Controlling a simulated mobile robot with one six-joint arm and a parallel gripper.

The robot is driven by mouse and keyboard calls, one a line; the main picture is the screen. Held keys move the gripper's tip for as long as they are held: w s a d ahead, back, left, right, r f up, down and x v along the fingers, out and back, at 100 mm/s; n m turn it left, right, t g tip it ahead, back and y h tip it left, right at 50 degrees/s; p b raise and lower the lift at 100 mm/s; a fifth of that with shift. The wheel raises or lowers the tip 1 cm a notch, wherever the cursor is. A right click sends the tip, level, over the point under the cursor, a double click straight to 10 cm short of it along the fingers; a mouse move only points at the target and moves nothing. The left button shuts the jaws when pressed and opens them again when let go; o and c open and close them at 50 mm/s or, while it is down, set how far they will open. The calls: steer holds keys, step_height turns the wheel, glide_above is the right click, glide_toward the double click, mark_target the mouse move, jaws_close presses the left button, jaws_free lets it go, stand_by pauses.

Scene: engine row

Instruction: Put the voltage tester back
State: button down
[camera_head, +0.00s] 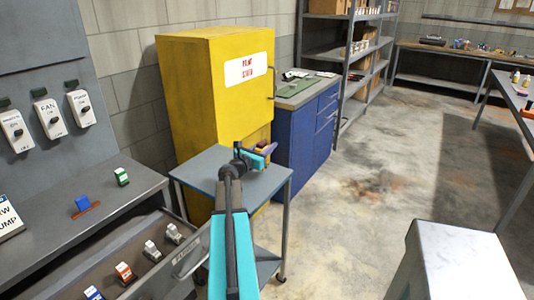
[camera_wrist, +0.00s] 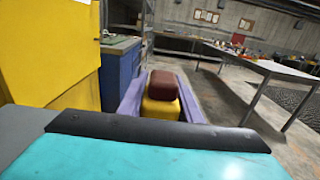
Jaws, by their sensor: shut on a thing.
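My gripper (camera_head: 265,148) is over the far right corner of a small grey cart (camera_head: 210,163), in front of the yellow cabinet. In the wrist view, its two purple fingers (camera_wrist: 161,82) are shut on a blocky thing with a yellow near part and a dark red far part, which looks like the voltage tester (camera_wrist: 160,107). It lies lengthwise between the fingers, pointing away from my wrist. In the head view it is mostly hidden by the gripper, and its height above the cart cannot be told.
A yellow cabinet (camera_head: 205,90) and a blue cabinet (camera_head: 308,130) stand behind the cart. At left, an open drawer (camera_head: 135,262) holds several small blocks, below a bench (camera_head: 62,235) with switches above. A white-topped block (camera_head: 455,255) stands at lower right. The middle floor is clear.

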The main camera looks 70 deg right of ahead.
stand_by(0.3)
steer(key=shift+w+d, duration=0.15)
steer(key=shift+d, duration=0.3)
steer(key=shift+f+b, duration=1.2)
steer(key=shift+f, duration=0.6)
steer(key=shift+f, duration=0.1)
steer(key=c, duration=1.3)
jaws_free()
steer(key=shift+a, duration=0.1)
steer(key=shift+b+v, duration=0.95)
steer(key=shift+v, duration=5)
